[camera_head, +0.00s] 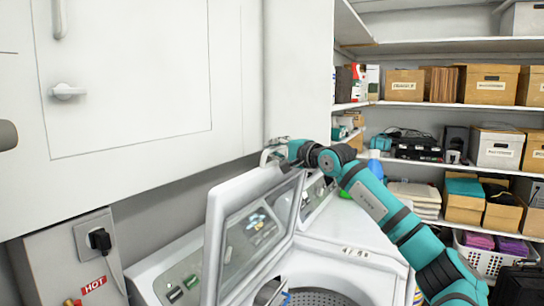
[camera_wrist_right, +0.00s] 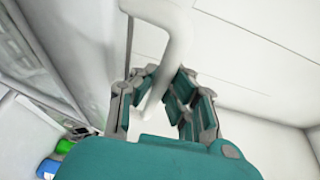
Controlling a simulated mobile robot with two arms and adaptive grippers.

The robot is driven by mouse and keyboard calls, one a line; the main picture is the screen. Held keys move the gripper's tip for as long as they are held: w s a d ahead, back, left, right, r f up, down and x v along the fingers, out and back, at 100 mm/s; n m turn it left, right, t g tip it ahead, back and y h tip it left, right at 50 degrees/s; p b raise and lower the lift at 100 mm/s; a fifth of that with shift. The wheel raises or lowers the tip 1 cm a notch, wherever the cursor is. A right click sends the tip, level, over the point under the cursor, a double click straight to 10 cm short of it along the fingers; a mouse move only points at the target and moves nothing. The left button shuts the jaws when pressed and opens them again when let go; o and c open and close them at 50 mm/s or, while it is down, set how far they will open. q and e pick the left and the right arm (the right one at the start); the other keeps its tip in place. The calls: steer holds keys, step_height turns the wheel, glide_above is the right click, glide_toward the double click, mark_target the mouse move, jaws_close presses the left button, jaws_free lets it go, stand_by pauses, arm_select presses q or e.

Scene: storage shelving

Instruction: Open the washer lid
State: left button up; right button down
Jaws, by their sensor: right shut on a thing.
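The washer (camera_head: 350,258) stands at the lower middle, with its drum (camera_head: 318,298) partly visible. Its white lid (camera_head: 214,235), with a glass window, is raised and stands steeply tilted, its lower edge by the drum opening. My right gripper (camera_head: 276,153) is at the lid's top far corner, under the white cabinet. In the right wrist view, the gripper (camera_wrist_right: 163,105) is shut on a curved white handle (camera_wrist_right: 178,45), which lies between its fingers. The exact grip contact is small and partly hidden in the head view. My left gripper is out of view.
A white cabinet (camera_head: 130,70) hangs close above the gripper. A control panel (camera_head: 180,285) lies behind the lid. A plugged outlet (camera_head: 98,238) is at left. Shelves with boxes (camera_head: 488,84) and a white basket (camera_head: 485,260) stand at right.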

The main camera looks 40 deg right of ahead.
steer(key=shift+w+a+f, duration=0.1)
steer(key=shift+w, duration=0.25)
steer(key=c, duration=1.6)
jaws_free()
steer(key=shift+s, duration=0.4)
steer(key=s, duration=0.3)
steer(key=shift+s+r, duration=0.2)
steer(key=shift+s, duration=0.1)
steer(key=shift+s+a, duration=0.25)
steer(key=shift+s, duration=0.65)
steer(key=s, duration=0.5)
steer(key=shift+s+a+r, duration=0.1)
steer(key=shift+s+a, duration=0.3)
